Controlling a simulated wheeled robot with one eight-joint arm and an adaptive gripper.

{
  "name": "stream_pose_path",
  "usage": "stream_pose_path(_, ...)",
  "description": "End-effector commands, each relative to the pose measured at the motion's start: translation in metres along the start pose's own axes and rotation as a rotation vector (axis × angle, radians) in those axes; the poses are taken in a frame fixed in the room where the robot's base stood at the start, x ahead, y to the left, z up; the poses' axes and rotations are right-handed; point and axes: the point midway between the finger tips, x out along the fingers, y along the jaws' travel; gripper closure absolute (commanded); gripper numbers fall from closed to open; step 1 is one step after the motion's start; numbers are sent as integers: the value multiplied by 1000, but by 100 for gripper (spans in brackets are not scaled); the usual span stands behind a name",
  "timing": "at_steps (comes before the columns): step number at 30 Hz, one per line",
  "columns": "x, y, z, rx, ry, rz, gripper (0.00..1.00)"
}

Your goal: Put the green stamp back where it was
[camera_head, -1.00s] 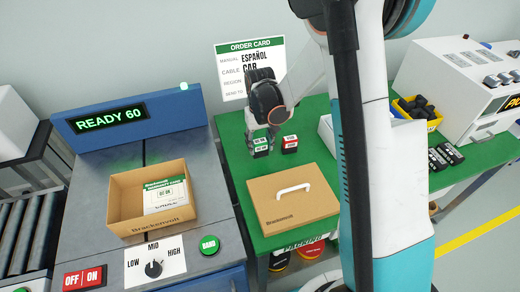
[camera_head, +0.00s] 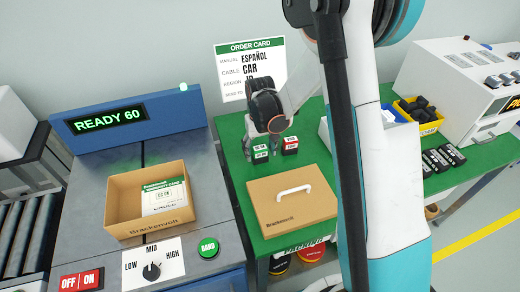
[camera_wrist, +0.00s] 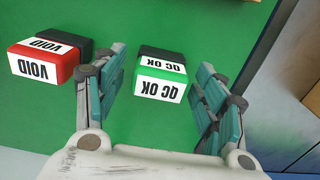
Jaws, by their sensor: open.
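The green stamp (camera_wrist: 161,86), with a black part and white labels reading "QC OK", stands on the green table. In the wrist view it lies between the spread teal fingers of my gripper (camera_wrist: 160,62), with a visible gap on each side. In the head view the stamp (camera_head: 261,153) shows at the tip of my gripper (camera_head: 264,144), partly covered by the fingers. My gripper is open and holds nothing. A red stamp marked "VOID" (camera_wrist: 42,62) stands to the left of the left finger; it also shows in the head view (camera_head: 290,145).
A cardboard lid with a white handle (camera_head: 265,212) lies in front of the stamps. An open carton (camera_head: 123,207) holding a white and green card stands on the machine at left. Black stamps or devices (camera_head: 436,159) and a yellow bin (camera_head: 428,127) are at right.

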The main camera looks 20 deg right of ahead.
Motion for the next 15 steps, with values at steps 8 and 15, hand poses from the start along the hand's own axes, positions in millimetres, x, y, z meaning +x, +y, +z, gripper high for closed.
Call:
stream_pose_path(8,-32,0,0,0,0,0,35)
stream_pose_path(15,-83,0,0,0,0,0,35)
